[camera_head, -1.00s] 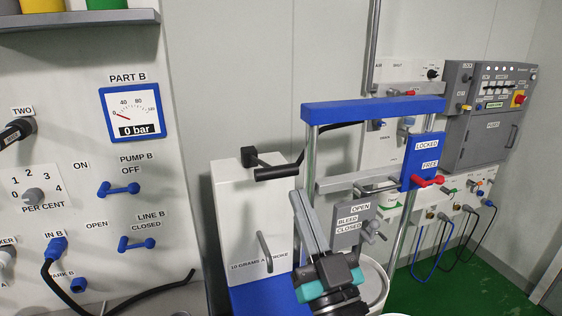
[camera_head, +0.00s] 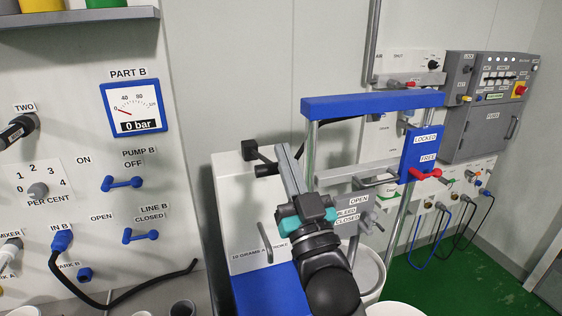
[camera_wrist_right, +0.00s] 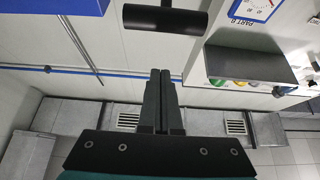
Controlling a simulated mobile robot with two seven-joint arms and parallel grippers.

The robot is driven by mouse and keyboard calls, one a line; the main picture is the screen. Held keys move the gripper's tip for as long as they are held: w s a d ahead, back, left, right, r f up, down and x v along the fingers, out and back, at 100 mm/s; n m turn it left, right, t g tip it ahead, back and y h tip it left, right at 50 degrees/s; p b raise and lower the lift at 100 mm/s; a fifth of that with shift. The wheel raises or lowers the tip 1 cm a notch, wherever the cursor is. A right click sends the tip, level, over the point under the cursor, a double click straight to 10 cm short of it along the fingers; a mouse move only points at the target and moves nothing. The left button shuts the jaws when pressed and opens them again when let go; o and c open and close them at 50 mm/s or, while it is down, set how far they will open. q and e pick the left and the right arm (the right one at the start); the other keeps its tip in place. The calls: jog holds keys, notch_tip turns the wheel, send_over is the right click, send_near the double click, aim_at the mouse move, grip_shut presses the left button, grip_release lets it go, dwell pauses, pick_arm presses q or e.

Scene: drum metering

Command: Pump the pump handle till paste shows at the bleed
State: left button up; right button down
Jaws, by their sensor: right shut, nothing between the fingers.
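The pump handle (camera_head: 266,169) is a black bar on a short arm at the top of the white pump box. It also shows in the right wrist view (camera_wrist_right: 165,19), across the top. My right gripper (camera_head: 283,152) is shut and empty, its fingers pointing up beside the handle and hiding part of it in the head view. In the wrist view the fingertips (camera_wrist_right: 160,73) are below the bar, with a gap in the picture between them. The bleed lever (camera_head: 369,222) is grey, beside the OPEN, BLEED and CLOSED labels. No paste is visible there. My left gripper is not in view.
A blue crossbar (camera_head: 375,104) on metal posts stands right of the pump. A blue LOCKED/FREE plate (camera_head: 421,153) with a red lever hangs there. A white bucket (camera_head: 369,275) stands below the bleed. The Part B gauge (camera_head: 134,108) reads 0 bar.

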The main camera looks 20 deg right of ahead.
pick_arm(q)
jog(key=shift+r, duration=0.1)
pick_arm(e)
jog(key=w+f, duration=0.2)
jog(key=f, duration=0.1)
jog(key=shift+w, duration=0.2)
dwell(0.3)
